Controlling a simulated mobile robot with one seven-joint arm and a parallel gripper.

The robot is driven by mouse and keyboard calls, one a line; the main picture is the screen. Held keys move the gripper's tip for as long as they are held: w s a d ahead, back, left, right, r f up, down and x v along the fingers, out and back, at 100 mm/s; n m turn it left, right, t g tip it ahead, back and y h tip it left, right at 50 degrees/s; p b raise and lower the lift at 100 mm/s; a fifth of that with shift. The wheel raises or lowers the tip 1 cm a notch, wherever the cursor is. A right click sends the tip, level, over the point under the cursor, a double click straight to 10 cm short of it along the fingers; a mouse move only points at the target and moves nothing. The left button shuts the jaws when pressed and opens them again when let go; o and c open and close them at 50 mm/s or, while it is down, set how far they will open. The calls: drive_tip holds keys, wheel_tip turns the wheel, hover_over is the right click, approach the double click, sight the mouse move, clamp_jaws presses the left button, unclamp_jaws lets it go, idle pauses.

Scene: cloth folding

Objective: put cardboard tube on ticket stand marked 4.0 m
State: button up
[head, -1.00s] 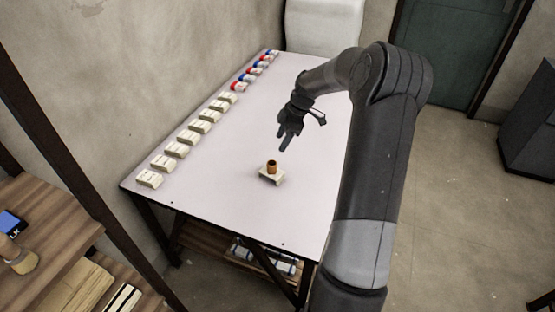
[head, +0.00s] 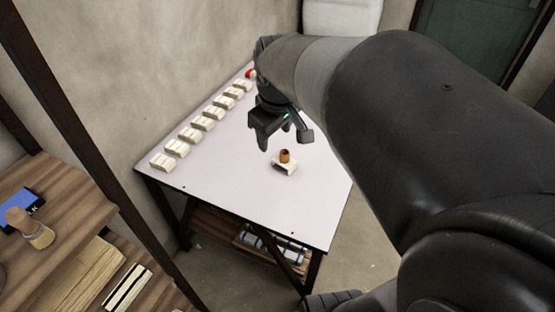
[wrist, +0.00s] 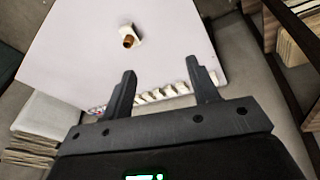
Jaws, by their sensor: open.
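A small brown cardboard tube (head: 285,156) stands upright on a cream ticket stand (head: 284,168) near the middle of the white table. Both also show in the wrist view, the tube (wrist: 129,41) on its stand (wrist: 134,34), beyond my fingertips. My gripper (head: 281,139) is open and empty, above the table, up and left of the tube and apart from it. Its two fingers (wrist: 166,80) are spread in the wrist view. A row of cream ticket stands (head: 203,123) runs along the table's wall side. Their markings are too small to read.
The white table (head: 235,200) is clear at its front and between the row and the tube. A wooden shelf (head: 75,205) with a blue item stands at the lower left. A wall borders the table's left side.

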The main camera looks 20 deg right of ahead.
drive_tip(key=s+a+m+t, duration=0.2)
drive_tip(key=s+m, duration=0.3)
drive_tip(key=s, duration=0.8)
drive_tip(key=shift+a+r+y, duration=0.2)
drive_tip(key=shift+y, duration=0.1)
idle(0.5)
